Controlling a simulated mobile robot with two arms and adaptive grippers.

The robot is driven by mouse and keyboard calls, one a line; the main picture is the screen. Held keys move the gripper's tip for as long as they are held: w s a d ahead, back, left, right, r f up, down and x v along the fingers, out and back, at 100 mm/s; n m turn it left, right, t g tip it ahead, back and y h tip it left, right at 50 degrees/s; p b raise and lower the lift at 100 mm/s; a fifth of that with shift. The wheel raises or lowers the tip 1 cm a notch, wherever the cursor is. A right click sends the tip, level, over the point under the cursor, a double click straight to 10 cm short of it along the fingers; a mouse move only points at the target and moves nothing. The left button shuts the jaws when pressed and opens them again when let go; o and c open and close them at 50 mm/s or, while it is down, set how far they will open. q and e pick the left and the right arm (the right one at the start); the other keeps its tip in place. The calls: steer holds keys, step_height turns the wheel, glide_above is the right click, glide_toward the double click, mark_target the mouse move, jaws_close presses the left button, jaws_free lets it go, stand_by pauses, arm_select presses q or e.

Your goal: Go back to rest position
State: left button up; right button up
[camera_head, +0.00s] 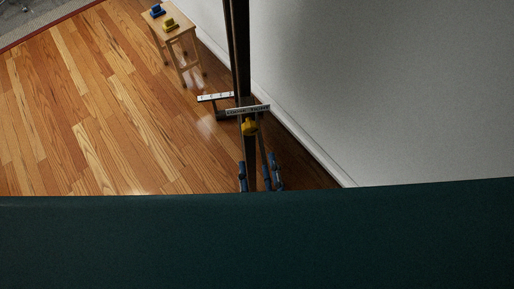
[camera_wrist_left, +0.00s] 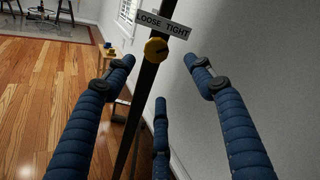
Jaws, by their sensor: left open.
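My left gripper (camera_head: 258,172) shows at the bottom centre of the head view, with its blue fingers spread. In the left wrist view the open gripper (camera_wrist_left: 160,75) has a finger on each side and a third one low in the middle. A yellow knob (camera_head: 249,127) on a dark upright post (camera_head: 240,50) stands just beyond the fingertips. In the left wrist view the knob (camera_wrist_left: 156,50) appears between the fingers, with nothing visibly gripped. Whether a finger touches the post is unclear. My right gripper is not in view.
A sign (camera_wrist_left: 163,24) reading LOOSE TIGHT is above the knob. A small wooden table (camera_head: 173,32) holds a blue object (camera_head: 157,11) and a yellow object (camera_head: 170,24). A white wall (camera_head: 400,90) stands close on the right. Wooden floor (camera_head: 80,120) is clear at left.

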arm_select(q)
steer(key=shift+s+d, duration=0.15)
steer(key=shift+s, duration=0.95)
steer(key=shift+f, duration=0.1)
steer(key=s+a+f+n+g, duration=0.1)
steer(key=a+f+g, duration=0.25)
steer(key=f, duration=0.75)
steer(key=s+a+f+n+g+b, duration=0.1)
steer(key=a+f+g, duration=0.25)
steer(key=f, duration=0.65)
steer(key=s+a+f+n+g, duration=0.15)
steer(key=a+f, duration=0.25)
steer(key=f, duration=0.7)
steer(key=s+a+f+n+g+h+b, duration=0.1)
steer(key=s+a+f+n+g, duration=0.3)
steer(key=s+a+f+n, duration=0.3)
steer(key=s+a+f+n+g+h+b, duration=0.1)
steer(key=s+a+f+n+g, duration=0.3)
steer(key=s+a+f+n, duration=0.4)
step_height(320, 180, down, 6)
steer(key=s+n, duration=0.1)
steer(key=n, duration=0.2)
steer(key=shift+s+n, duration=0.35)
steer(key=shift+s, duration=0.05)
